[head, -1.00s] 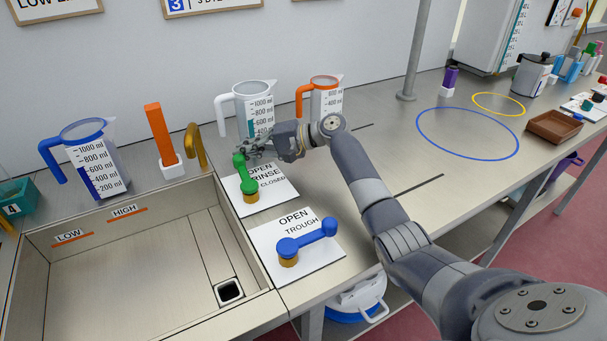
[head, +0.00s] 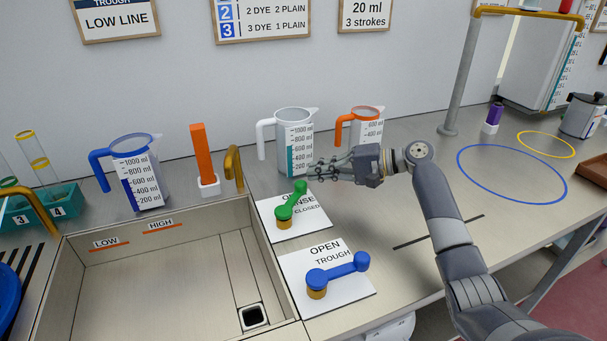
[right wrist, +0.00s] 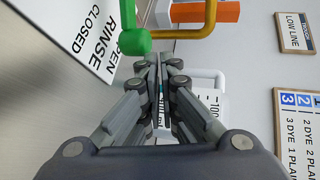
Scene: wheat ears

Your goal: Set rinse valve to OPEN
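The green rinse valve handle (head: 291,204) stands on a brass pivot on a white plate lettered OPEN, RINSE and CLOSED (head: 305,225). Its free end points toward the back and right, over the lettering, and partly covers OPEN and RINSE. My right gripper (head: 315,170) is just behind and right of the handle's knob. In the right wrist view its fingers (right wrist: 157,70) are together with nothing visible between them. The green knob (right wrist: 135,41) lies just left of the fingertips there; I cannot tell whether they touch. My left gripper is out of view.
A blue trough valve handle (head: 340,271) stands in front on its own plate. A white-handled jug (head: 293,130) and an orange-handled jug (head: 367,122) stand behind my right gripper. A steel trough (head: 150,285) lies to the left. The bench on the right is clear around a blue ring (head: 512,203).

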